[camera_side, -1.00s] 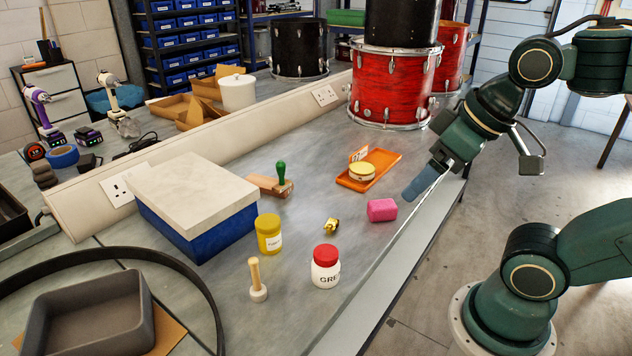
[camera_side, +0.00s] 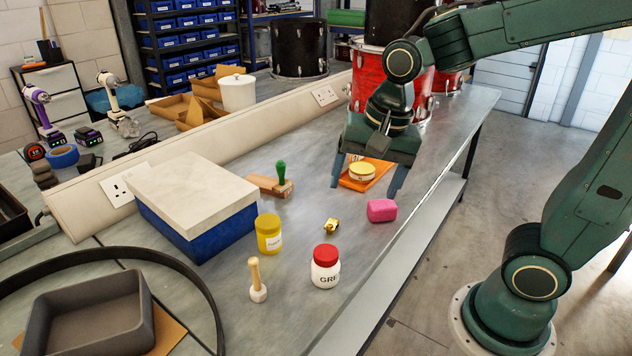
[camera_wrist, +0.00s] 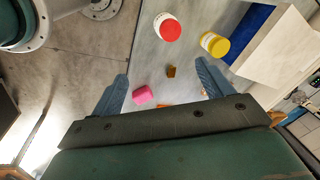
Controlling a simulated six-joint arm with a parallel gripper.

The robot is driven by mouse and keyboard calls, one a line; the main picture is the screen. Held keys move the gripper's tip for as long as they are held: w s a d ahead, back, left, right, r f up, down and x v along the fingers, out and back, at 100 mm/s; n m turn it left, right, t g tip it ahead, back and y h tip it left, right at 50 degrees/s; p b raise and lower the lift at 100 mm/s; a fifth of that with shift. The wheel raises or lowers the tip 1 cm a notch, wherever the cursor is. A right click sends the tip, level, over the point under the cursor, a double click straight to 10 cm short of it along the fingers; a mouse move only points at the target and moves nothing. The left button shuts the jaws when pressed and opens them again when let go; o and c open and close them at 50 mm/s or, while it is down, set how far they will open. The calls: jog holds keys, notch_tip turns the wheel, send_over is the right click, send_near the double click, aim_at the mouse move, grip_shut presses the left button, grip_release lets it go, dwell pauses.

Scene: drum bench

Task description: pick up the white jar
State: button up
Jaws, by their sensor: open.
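The white jar (camera_side: 325,268) has a red lid and dark lettering on its side. It stands upright near the front edge of the bench. It also shows from above in the wrist view, where the jar's red lid (camera_wrist: 169,29) is at the top middle. My gripper (camera_side: 366,186) is open and empty, with its fingers pointing down above the bench. It is farther back along the bench than the jar, apart from it. In the wrist view my gripper (camera_wrist: 163,82) has its two fingers spread wide, and the jar lies beyond their tips.
A yellow jar (camera_side: 269,234), a small brass part (camera_side: 331,226) and a wooden peg (camera_side: 257,280) stand around the jar. A pink block (camera_side: 381,210) and an orange tray (camera_side: 352,181) are near my gripper. A blue box with a pale lid (camera_side: 196,205) stands left.

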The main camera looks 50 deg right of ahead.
aim_at(326, 252)
jog(key=shift+w+a+f+m+g, duration=0.4)
jog(key=shift+w+f+m, duration=0.85)
jog(key=shift+f, duration=1.4)
jog(key=shift+w+a+f+m+g, duration=0.35)
jog(key=shift+w+f+m, duration=0.45)
jog(key=shift+f+m, duration=1.4)
jog(key=shift+w+a+f+m+g, duration=0.4)
jog(key=shift+w+f+m, duration=0.6)
jog(key=shift+f, duration=2.15)
jog(key=shift+d+f, duration=0.1)
jog(key=shift+f, duration=0.05)
jog(key=shift+f, duration=2.45)
jog(key=shift+c, duration=0.5)
jog(key=c, duration=1.1)
